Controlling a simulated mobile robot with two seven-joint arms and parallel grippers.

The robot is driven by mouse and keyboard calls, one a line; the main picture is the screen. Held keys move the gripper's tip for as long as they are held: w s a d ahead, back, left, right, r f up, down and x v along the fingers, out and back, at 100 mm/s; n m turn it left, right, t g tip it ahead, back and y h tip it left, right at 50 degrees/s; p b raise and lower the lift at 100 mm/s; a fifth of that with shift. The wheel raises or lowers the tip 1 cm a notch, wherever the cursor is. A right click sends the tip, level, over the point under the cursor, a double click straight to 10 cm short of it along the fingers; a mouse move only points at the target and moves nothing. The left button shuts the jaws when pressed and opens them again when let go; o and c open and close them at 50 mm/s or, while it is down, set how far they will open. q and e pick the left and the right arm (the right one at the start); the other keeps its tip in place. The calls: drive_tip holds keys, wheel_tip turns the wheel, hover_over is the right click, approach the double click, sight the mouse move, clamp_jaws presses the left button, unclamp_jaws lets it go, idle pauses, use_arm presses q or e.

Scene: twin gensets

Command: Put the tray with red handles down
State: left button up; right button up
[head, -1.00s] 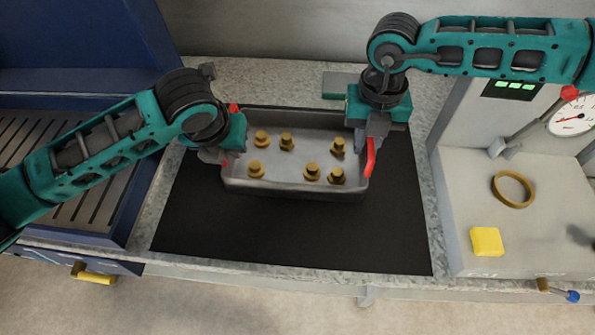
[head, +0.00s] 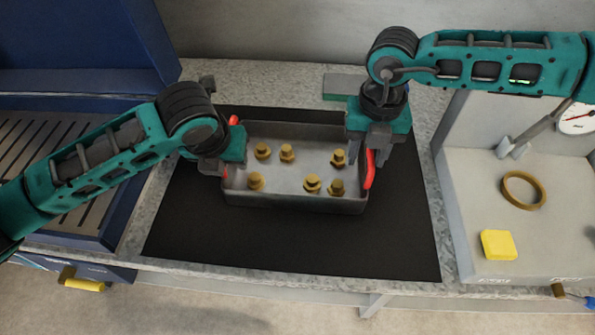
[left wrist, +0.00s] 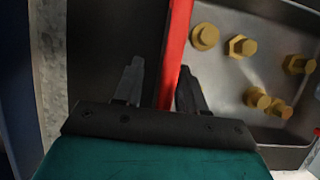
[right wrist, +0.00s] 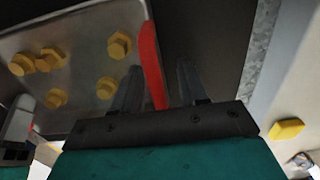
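The grey metal tray (head: 295,203) holds several brass bolts (head: 287,152) and appears to rest level on the black mat (head: 290,245). It has a red handle at each end. My left gripper (head: 222,165) is at the left handle (left wrist: 174,55); its fingers stand apart on either side of the handle, with a gap on one side. My right gripper (head: 372,150) is at the right handle (head: 369,169); its fingers are spread on either side of the handle, which also shows in the right wrist view (right wrist: 152,65). The handles' undersides are hidden.
A blue genset cabinet (head: 70,50) stands at the left. A pale housing at the right carries a brass ring (head: 524,190), a yellow block (head: 498,245) and a gauge (head: 577,118). The mat's front part is clear.

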drive_tip(key=shift+r, duration=0.1)
use_arm(q)
drive_tip(key=v, duration=1.2)
use_arm(e)
wheel_tip(320, 180, up, 12)
drive_tip(key=shift+f, duration=0.1)
idle(0.5)
